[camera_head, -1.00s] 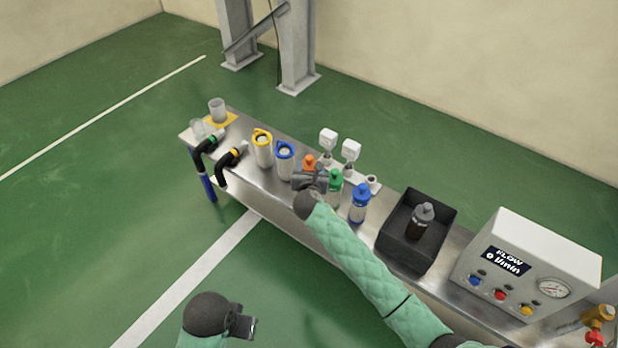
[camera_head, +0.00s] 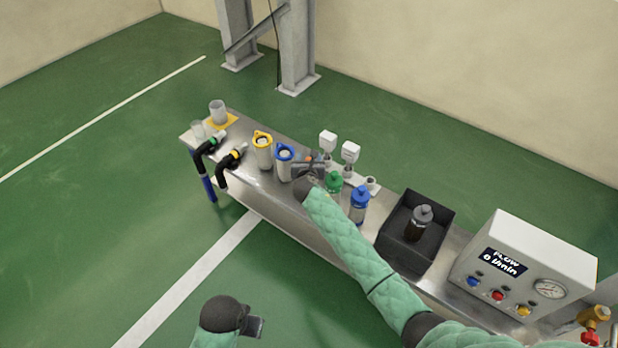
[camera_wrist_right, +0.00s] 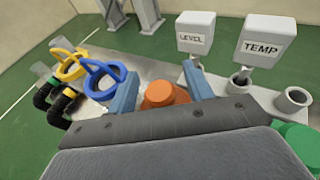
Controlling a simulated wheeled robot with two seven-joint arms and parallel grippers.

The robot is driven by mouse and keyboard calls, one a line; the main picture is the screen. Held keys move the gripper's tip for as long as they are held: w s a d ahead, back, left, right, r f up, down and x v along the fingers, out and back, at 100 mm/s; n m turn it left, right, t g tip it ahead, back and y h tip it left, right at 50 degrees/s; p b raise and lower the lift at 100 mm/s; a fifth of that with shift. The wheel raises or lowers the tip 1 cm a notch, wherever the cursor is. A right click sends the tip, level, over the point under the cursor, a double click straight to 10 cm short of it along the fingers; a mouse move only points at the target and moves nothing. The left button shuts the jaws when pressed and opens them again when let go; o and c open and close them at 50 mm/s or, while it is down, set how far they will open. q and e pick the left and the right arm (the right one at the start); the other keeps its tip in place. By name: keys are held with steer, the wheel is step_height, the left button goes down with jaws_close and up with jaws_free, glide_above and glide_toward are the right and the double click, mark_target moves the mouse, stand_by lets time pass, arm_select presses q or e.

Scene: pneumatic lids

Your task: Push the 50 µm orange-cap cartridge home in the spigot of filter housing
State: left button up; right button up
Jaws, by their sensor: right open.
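The orange-cap cartridge (camera_wrist_right: 166,94) stands on the bench, its orange cap between the two blue fingers of my right gripper (camera_wrist_right: 160,90) in the right wrist view. The fingers are open, one on each side of the cap. In the head view my right gripper (camera_head: 309,165) hides most of the cartridge. Two light housings stand left of it, one with a yellow ring (camera_head: 262,147) and one with a blue ring (camera_head: 285,160); both are upright with open tops. My left gripper (camera_head: 256,327) hangs in front of the bench, holding nothing visible; its jaw gap is unclear.
A green-cap cartridge (camera_head: 333,183) and a blue-cap cartridge (camera_head: 360,203) stand close to the right. White LEVEL (camera_wrist_right: 195,34) and TEMP (camera_wrist_right: 268,41) sensors stand behind. A black bin (camera_head: 394,252) holds a dark bottle (camera_head: 420,222). Black hose ends lie at the left.

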jaws_close()
stand_by(0.3)
